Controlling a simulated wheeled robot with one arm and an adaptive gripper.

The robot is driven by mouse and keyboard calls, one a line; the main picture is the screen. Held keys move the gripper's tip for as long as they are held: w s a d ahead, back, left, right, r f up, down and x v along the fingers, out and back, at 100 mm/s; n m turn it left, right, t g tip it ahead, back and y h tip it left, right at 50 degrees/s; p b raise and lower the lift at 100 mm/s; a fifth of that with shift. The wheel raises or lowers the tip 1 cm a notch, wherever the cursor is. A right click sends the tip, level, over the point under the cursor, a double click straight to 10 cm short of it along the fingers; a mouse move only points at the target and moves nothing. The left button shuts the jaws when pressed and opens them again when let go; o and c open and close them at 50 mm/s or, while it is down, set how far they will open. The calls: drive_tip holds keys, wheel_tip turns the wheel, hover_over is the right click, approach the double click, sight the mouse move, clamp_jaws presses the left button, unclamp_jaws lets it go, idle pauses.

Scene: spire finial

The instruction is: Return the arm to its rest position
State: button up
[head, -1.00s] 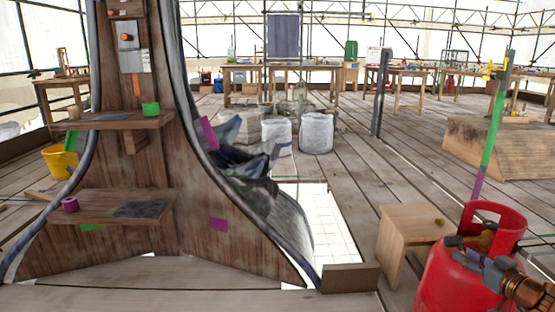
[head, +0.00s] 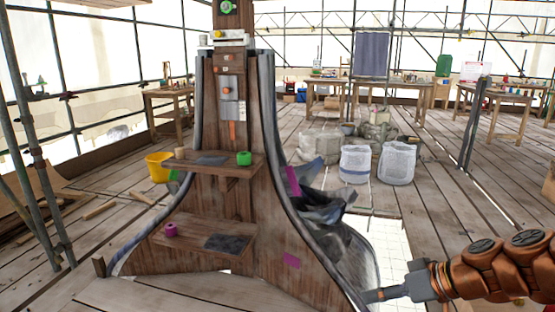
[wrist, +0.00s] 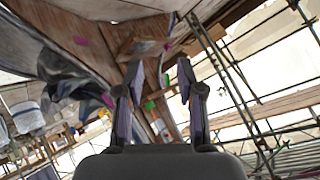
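My arm (head: 510,265) reaches in from the right edge of the head view, bent low. My gripper (head: 375,296) is at its left end, in front of the right foot of the wooden spire (head: 232,190). In the wrist view, the two fingers of my gripper (wrist: 160,75) stand apart with nothing between them, so it is open and empty. The spire shows tilted behind them. I cannot tell from the head view whether the fingertips touch the spire's foot.
A green roll (head: 244,158) sits on the upper shelf and a magenta roll (head: 171,230) on the lower one. A yellow bucket (head: 158,167) stands behind left. White sacks (head: 397,163) and a floor opening (head: 392,240) lie right of the spire. Scaffold poles (head: 35,150) stand left.

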drive_tip(key=s+a+r+g+h+p, duration=0.2)
drive_tip(key=s+a+r+g+p, duration=0.1)
drive_tip(key=s+a+r+p, duration=0.25)
drive_tip(key=s+a+r+g+h+p, duration=0.1)
drive_tip(key=s+a+r+g+p, duration=0.1)
drive_tip(key=s+r+p, duration=0.35)
drive_tip(key=s+d+r+m+g+h+p, duration=0.1)
drive_tip(key=s+d+r+m+h+p, duration=0.1)
drive_tip(key=s+p, duration=0.3)
drive_tip(key=s+d+r+m+g+h+p, duration=0.1)
drive_tip(key=s+d+r+m+h+p, duration=0.1)
drive_tip(key=s+r+p, duration=0.3)
drive_tip(key=s+h+p, duration=0.1)
drive_tip(key=s, duration=0.2)
drive_tip(key=shift+s+d+r+p, duration=0.15)
drive_tip(key=shift+d+r+p, duration=0.05)
drive_tip(key=shift+r+p, duration=0.1)
drive_tip(key=shift+d+m, duration=0.1)
drive_tip(key=shift+m, duration=0.2)
